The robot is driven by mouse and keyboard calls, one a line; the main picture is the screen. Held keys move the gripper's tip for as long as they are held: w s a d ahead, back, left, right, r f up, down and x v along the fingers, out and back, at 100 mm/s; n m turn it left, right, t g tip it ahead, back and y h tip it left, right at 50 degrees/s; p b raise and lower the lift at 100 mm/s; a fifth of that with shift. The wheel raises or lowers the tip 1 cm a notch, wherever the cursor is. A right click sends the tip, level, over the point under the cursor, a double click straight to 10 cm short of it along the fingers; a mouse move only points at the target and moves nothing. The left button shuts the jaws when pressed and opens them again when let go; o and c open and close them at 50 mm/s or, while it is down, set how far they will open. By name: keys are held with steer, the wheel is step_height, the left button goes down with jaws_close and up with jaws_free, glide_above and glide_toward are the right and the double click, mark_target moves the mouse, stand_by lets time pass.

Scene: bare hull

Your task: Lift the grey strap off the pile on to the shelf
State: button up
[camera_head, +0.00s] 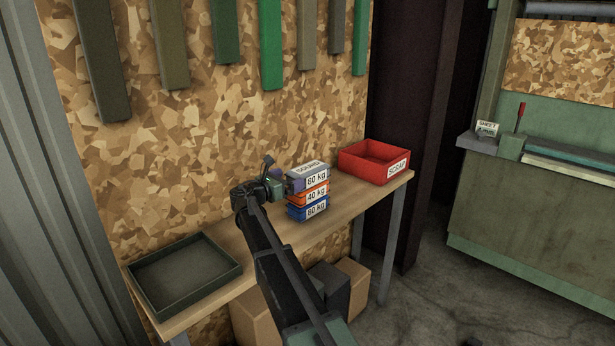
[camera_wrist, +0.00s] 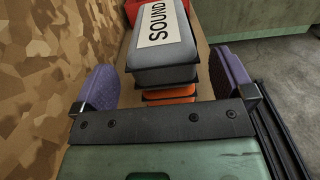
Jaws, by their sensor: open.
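The pile stands on the wooden shelf (camera_head: 262,236). The grey strap (camera_head: 308,170) is on top, labelled "SOUND" above and "80 kg" on its side. Below it are an orange strap (camera_head: 301,197) marked 40 kg and a blue strap (camera_head: 300,212) marked 80 kg. My gripper (camera_head: 277,182) is at the left end of the pile, near the height of the grey strap. In the wrist view the gripper (camera_wrist: 165,84) is open, its purple pads either side of the near end of the grey strap (camera_wrist: 163,55), with visible gaps. The orange strap shows just below.
A red bin (camera_head: 349,164) marked SCRAP stands right of the pile, close behind it. An empty dark green tray (camera_head: 236,268) lies at the shelf's left end. The patterned wall (camera_head: 150,200) runs along the back. Boxes (camera_head: 355,283) sit beneath. Shelf between tray and pile is clear.

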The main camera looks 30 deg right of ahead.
steer(key=x, duration=0.5)
steer(key=shift+w+d, duration=0.15)
steer(key=shift+d, duration=0.25)
steer(key=c, duration=1)
steer(key=shift+r, duration=0.1)
steer(key=shift+c, duration=0.2)
step_height(320, 180, up, 20)
steer(key=p, duration=2)
steer(key=b, duration=0.5)
glide_above(300, 171)
step_height(300, 171, down, 5)
steer(key=shift+w, duration=0.15)
